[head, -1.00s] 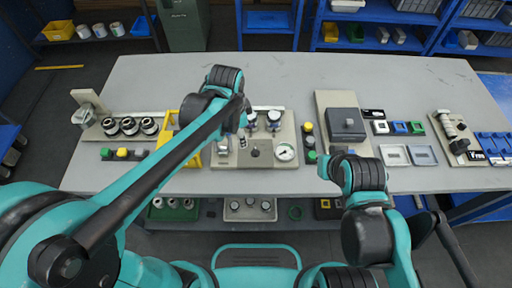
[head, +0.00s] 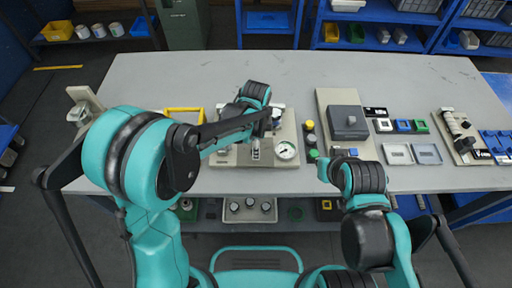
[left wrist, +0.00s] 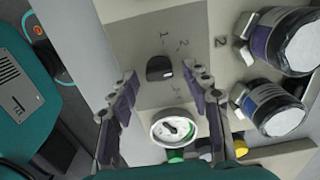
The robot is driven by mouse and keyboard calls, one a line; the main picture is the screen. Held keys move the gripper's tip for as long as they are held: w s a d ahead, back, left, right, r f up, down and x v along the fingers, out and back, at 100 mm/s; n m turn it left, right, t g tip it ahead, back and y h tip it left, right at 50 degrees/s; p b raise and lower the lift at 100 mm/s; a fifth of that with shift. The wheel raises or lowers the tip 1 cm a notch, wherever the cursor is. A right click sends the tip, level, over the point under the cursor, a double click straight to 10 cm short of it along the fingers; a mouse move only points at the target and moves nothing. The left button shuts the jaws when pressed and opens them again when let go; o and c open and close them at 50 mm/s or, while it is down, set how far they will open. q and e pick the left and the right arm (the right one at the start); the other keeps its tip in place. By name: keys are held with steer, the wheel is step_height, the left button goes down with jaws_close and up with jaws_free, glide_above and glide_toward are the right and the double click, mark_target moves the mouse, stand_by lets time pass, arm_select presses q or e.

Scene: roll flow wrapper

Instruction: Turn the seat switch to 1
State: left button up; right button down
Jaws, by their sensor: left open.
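The seat switch (left wrist: 158,68) is a small black knob on a grey-beige panel in the left wrist view. A light mark shows on its lower right edge. Printed marks 1 and 2 stand above it, and another faint mark is below right. My left gripper (left wrist: 162,78) is open, its two purple-padded fingers on either side below the switch, apart from it.
A round white gauge (head: 286,150) is on the panel right of the switch. Two dark, white-topped cylinders (left wrist: 279,40) (left wrist: 269,108) stand beside the switch. Coloured buttons (head: 310,140) and a grey block (head: 347,122) lie further right. The back of the table is clear.

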arm_select(q)
jaws_close()
steer(key=shift+n, duration=0.3)
steer(key=n, duration=0.6)
steer(key=shift+p, duration=0.3)
steer(key=n, duration=0.3)
steer(key=shift+w+n, duration=0.1)
steer(key=shift+n, duration=0.3)
steer(key=shift+a+n, duration=0.1)
steer(key=shift+n, duration=1.7)
